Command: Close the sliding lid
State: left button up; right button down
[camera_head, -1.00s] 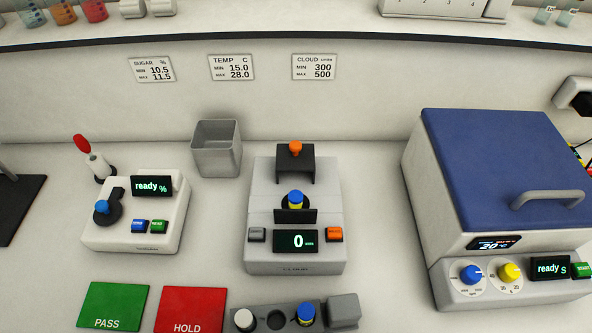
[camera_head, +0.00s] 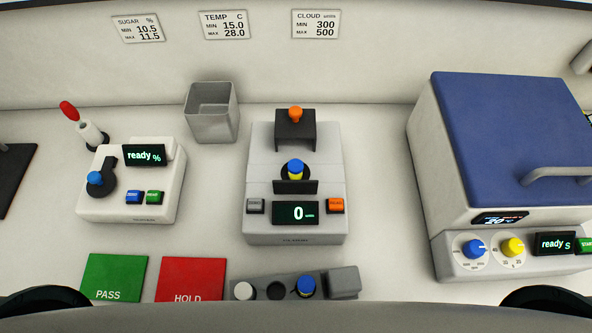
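The cloud meter (camera_head: 295,225) stands mid-counter, a grey box with a black display reading 0. Its dark sliding lid (camera_head: 296,131) with an orange knob (camera_head: 295,114) sits at the back of the meter's top. A small dark upright plate (camera_head: 296,187) is just before the well. Neither of my grippers shows in the head view.
A grey bin (camera_head: 212,115) stands behind left of the meter, and a sugar meter (camera_head: 130,190) at left. A blue-lidded bath (camera_head: 510,140) is at right. A vial rack (camera_head: 341,282) and green (camera_head: 114,272) and red (camera_head: 192,272) pads lie in front.

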aim_at(295, 122)
jog(key=k, duration=1.5)
